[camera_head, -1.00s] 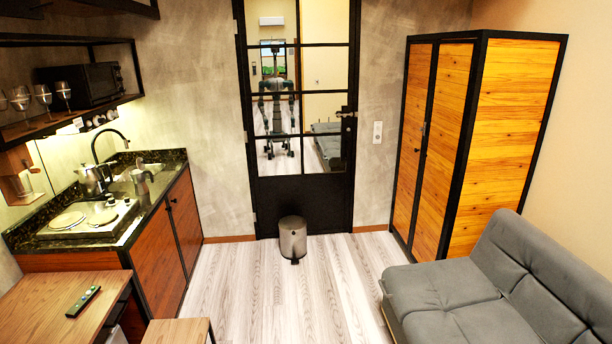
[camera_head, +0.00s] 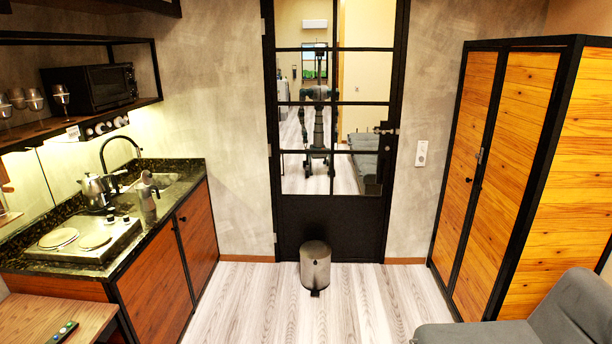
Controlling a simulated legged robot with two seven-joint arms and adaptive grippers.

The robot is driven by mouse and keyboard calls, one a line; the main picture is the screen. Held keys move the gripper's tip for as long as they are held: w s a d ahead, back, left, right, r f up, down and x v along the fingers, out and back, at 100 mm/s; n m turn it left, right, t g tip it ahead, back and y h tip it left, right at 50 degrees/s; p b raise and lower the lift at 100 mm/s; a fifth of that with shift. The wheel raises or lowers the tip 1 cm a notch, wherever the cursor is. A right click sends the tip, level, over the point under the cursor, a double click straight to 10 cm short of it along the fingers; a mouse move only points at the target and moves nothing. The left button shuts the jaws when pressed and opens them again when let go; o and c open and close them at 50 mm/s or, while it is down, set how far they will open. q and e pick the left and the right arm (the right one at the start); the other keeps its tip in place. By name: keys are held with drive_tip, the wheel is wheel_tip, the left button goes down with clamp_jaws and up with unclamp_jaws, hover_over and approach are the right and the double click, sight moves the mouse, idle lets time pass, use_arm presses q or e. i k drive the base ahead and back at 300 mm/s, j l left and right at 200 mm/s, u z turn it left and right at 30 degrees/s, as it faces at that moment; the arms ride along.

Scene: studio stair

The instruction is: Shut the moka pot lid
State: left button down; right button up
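The moka pot (camera_head: 148,203) is a small grey metal pot standing on the dark counter at the left, by the front edge near the sink. A part rises above its top and looks like a raised lid, but it is too small to be sure. Neither of my grippers is in view.
A kettle (camera_head: 96,190) stands left of the moka pot, behind the hotplate (camera_head: 88,238). A sink with a black tap (camera_head: 108,150) is behind. A bin (camera_head: 315,266) stands before the glass door (camera_head: 330,225). The floor (camera_head: 260,300) ahead is clear; a sofa (camera_head: 480,335) is at right.

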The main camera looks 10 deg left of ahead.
sight(147, 177)
drive_tip(key=i+u, duration=0.2)
drive_tip(key=i, duration=0.9)
drive_tip(key=i+u, duration=0.2)
drive_tip(key=i, duration=0.85)
